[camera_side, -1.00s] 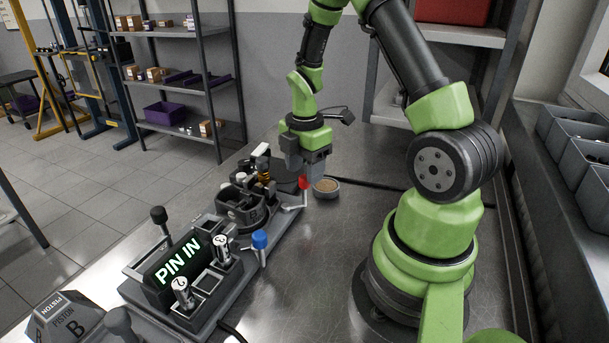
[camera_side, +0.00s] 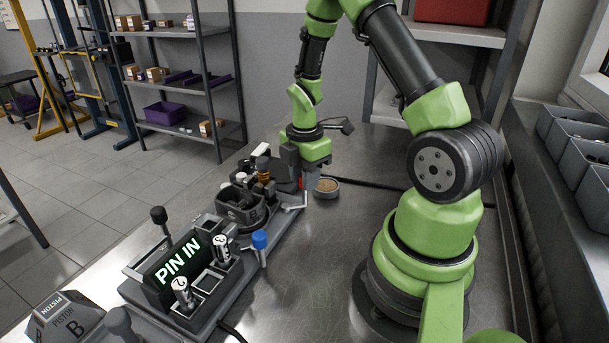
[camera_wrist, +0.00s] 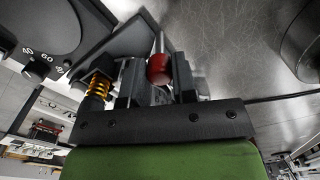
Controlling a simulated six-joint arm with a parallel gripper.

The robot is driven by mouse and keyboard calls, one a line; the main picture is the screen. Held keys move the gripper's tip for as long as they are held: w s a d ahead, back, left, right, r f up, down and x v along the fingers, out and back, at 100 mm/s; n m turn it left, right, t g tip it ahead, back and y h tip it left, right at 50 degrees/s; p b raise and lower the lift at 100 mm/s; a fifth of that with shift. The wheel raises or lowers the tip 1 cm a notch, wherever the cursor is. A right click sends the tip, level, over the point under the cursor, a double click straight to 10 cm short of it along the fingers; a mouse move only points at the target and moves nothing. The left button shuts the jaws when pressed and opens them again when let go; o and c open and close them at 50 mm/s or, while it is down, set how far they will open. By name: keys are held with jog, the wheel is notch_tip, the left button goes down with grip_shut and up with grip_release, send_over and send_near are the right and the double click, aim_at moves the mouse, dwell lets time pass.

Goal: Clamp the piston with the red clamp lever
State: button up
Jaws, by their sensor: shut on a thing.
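The red clamp lever (camera_side: 302,184) stands at the far right end of the dark fixture (camera_side: 240,213). Its red knob (camera_wrist: 160,70) and thin metal rod show in the wrist view. My gripper (camera_wrist: 155,80) is shut on the red knob, with a finger on either side of it. In the side view my gripper (camera_side: 303,172) is low over the bench and partly hides the lever. I cannot make out the piston clearly in the fixture.
An orange spring (camera_wrist: 99,86) stands close beside my gripper. A round dish (camera_side: 326,187) lies just to the right. A stand with a lit PIN IN sign (camera_side: 178,261), numbered cylinders and a blue-topped lever (camera_side: 260,240) is nearer.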

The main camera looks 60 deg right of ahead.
jog(key=shift+a, duration=0.1)
jog(key=shift+w+a+m, duration=0.1)
jog(key=shift+a+m, duration=0.75)
jog(key=shift+m, duration=1.8)
jog(key=shift+s+a+m, duration=0.1)
jog(key=shift+a+m, duration=0.8)
jog(key=shift+m, duration=1.8)
jog(key=shift+w+a+m, duration=0.1)
jog(key=shift+a+m, duration=0.75)
jog(key=shift+m, duration=1.8)
jog(key=o, duration=0.9)
jog(key=shift+o, duration=0.2)
jog(key=shift+r, duration=0.1)
notch_tip(320, 180, up, 10)
